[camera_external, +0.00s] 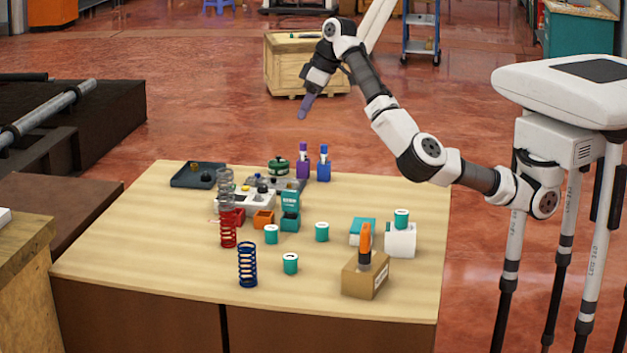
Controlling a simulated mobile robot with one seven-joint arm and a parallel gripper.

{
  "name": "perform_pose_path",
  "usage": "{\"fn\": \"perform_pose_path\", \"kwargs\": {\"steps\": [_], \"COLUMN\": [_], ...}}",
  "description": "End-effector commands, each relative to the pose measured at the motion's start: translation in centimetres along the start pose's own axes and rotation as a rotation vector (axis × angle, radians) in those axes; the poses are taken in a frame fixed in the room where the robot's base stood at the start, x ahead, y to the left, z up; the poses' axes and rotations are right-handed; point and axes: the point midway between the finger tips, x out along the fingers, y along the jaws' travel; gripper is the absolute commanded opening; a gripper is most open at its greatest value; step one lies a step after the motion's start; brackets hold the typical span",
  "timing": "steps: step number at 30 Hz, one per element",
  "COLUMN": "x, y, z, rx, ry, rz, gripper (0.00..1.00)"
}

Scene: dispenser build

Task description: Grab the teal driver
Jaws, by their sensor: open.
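I cannot make out a teal driver for certain. An orange upright tool-like handle (365,246) stands at a cardboard box (362,279) at the table's front right. Teal items on the table are several small teal-topped white cylinders, one being a cylinder (290,264) near the front, a teal dispenser-like box (290,212) in the middle, and a flat teal-topped box (362,231) on the right. My gripper (303,110) points down, high above the far side of the table and apart from everything on it. It is open; its purple fingers look close together from this side.
The wooden table (180,270) also holds a red spring (228,232), a blue spring (247,265), a dark tray (198,175), and purple (303,165) and blue (323,167) bottle-like items at the back. Its front left is clear. A wooden crate (285,72) stands behind.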

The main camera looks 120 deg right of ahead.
Motion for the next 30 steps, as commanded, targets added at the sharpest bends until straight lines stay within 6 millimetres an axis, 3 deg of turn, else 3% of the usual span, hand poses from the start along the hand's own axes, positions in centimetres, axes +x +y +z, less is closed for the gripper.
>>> {"fn": "perform_pose_path", "kwargs": {"steps": [9, 17, 24, 30], "x": [9.0, 12.2, 16.8, 19.4], "y": [0.0, -0.1, -0.1, 0.0], "z": [3.8, 4.7, 4.7, 4.7], "rx": [0.000, -0.002, -0.002, -0.001], "ry": [-0.002, 0.000, -0.002, 0.000], "rz": [0.005, 0.001, 0.000, 0.001], "gripper": [0.43, 0.43, 0.43, 0.43]}}
